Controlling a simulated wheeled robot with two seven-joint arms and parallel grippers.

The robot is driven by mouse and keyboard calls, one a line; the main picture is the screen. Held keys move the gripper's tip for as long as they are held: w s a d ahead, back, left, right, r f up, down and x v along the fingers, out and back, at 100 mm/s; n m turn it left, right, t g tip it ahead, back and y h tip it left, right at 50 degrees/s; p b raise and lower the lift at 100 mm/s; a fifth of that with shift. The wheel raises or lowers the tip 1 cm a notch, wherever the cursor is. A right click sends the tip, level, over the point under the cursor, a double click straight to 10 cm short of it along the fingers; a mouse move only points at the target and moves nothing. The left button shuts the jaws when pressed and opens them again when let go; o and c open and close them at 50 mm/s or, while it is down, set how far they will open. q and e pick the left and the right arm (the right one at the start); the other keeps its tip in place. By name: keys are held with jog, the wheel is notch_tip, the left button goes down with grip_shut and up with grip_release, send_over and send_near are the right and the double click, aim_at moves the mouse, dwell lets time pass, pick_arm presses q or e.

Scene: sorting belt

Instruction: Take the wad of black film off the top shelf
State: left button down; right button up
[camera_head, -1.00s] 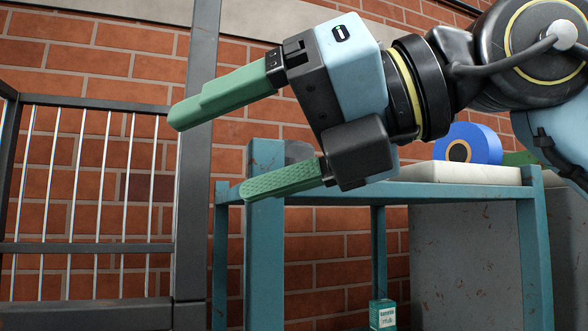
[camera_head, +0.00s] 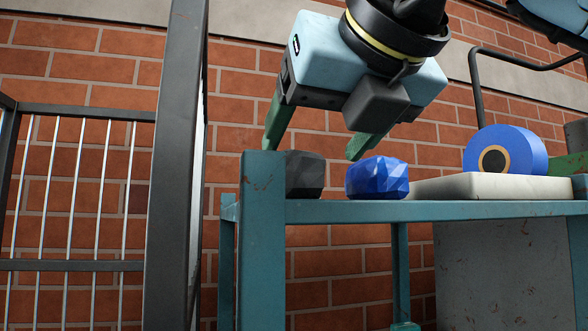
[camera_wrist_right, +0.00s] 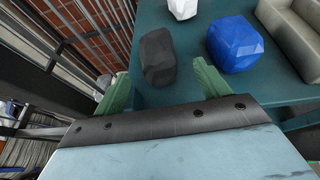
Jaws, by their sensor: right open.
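The wad of black film (camera_head: 304,174) is a dark faceted lump on the top shelf (camera_head: 420,210), just right of the shelf's left front post, which hides part of it. My right gripper (camera_head: 315,152) is open above it, with its green fingers pointing down, one to each side. In the right wrist view, the black wad (camera_wrist_right: 158,56) lies on the teal shelf, ahead of and between the open fingertips (camera_wrist_right: 162,82). The fingers do not hold it. My left gripper is in neither view.
A blue faceted lump (camera_head: 377,178) sits close to the right of the black wad. A whitish slab (camera_head: 480,187) and a blue roll (camera_head: 507,150) are further right. A white lump (camera_wrist_right: 183,8) lies beyond the black one. A dark metal post (camera_head: 176,170) stands left of the shelf.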

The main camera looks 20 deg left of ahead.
aim_at(305, 150)
jog(key=shift+w+a+f, duration=0.1)
jog(key=shift+w+a, duration=0.05)
jog(key=shift+w, duration=0.15)
jog(key=p+x, duration=0.2)
jog(key=x, duration=0.1)
jog(key=r+p+x, duration=0.1)
jog(key=shift+w+a+f, duration=0.15)
jog(key=shift+w+a, duration=0.1)
jog(key=shift+a, duration=0.2)
jog(key=shift+w+a+f, duration=0.15)
jog(key=shift+w+f, duration=0.05)
jog(key=shift+w, duration=0.05)
jog(key=shift+s, duration=0.1)
jog(key=c, duration=1)
jog(key=shift+r, duration=0.15)
